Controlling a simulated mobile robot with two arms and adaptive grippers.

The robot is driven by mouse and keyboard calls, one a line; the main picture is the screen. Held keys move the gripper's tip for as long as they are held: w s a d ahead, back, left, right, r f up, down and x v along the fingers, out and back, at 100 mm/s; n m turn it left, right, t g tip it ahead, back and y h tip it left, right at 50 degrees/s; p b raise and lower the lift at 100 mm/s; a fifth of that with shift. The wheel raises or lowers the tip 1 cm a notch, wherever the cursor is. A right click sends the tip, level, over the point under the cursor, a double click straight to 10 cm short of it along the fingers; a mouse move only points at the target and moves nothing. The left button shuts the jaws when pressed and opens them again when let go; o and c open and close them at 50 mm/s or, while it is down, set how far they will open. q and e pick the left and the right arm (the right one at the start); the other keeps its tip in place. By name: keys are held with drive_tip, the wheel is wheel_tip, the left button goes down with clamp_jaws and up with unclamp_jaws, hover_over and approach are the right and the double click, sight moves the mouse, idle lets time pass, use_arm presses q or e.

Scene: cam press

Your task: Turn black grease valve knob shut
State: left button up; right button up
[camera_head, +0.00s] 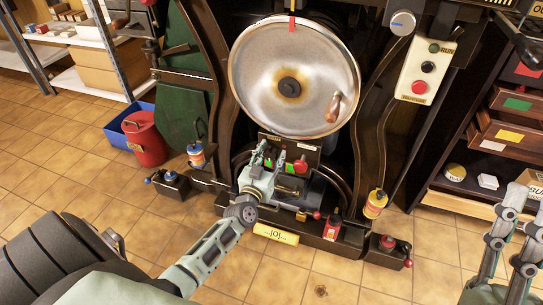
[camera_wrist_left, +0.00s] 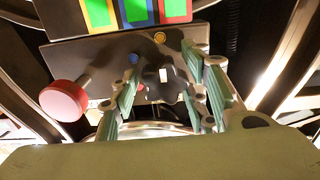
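The black knob (camera_wrist_left: 163,84), with a white mark on its face, sits on a dark panel (camera_wrist_left: 70,62) of the press. My left gripper (camera_wrist_left: 164,92) is open, with one green-padded finger on each side of the knob. I cannot tell whether the pads touch it. In the head view my left gripper (camera_head: 271,156) reaches up to the panel below the big steel disc and hides the knob. My right gripper (camera_head: 511,232) is open and empty at the right edge, away from the press.
A red round knob (camera_wrist_left: 63,100) sticks out on the same panel, beside my left gripper. Small green-faced plates (camera_wrist_left: 100,12) line the panel's edge. The large steel disc (camera_head: 260,75) is above. A red can (camera_head: 145,138) stands on the tiled floor at left.

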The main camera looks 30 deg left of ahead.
use_arm(q)
drive_tip(key=c, duration=0.9)
